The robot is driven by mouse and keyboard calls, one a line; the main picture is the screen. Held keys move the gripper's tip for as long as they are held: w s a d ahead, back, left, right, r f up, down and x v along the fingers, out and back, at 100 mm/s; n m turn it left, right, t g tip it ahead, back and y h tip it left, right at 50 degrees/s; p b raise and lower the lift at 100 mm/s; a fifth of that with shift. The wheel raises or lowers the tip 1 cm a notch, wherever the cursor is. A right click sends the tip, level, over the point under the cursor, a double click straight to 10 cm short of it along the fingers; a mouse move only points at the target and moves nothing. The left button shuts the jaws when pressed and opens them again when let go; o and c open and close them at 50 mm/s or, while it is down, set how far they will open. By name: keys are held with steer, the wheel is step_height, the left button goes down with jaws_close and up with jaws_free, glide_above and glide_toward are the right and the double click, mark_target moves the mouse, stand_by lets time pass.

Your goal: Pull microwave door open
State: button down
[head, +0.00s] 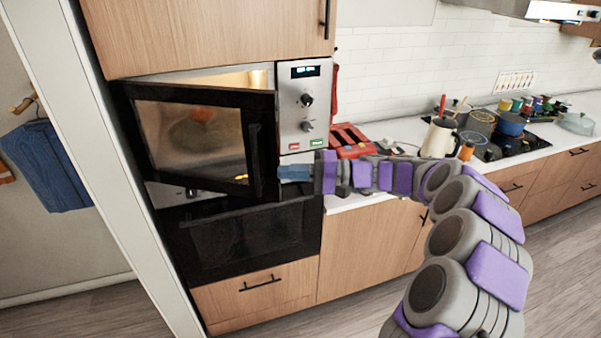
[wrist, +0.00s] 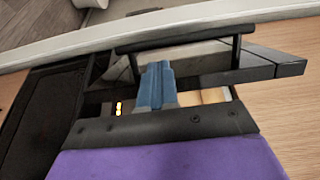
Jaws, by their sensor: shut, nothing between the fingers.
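The microwave door (head: 190,140) stands partly open in the head view, hinged at its left side, with its free edge swung out from the lit interior. Its dark vertical handle (head: 256,158) is near the free edge, and it also shows as a black bar (wrist: 180,40) in the wrist view. My gripper (head: 284,173) has blue fingers and is beside the lower part of the door's free edge, to the right of the handle. In the wrist view the fingers (wrist: 156,82) are shut together, empty, and point toward the handle. Whether they touch the door I cannot tell.
The microwave's control panel (head: 304,110) is right of the opening. A black oven (head: 245,240) sits below. A white wall edge (head: 85,140) is close on the left. The floor in front is clear.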

mark_target(274, 171)
steer(key=shift+w+a, duration=0.2)
steer(key=shift+a, duration=1.75)
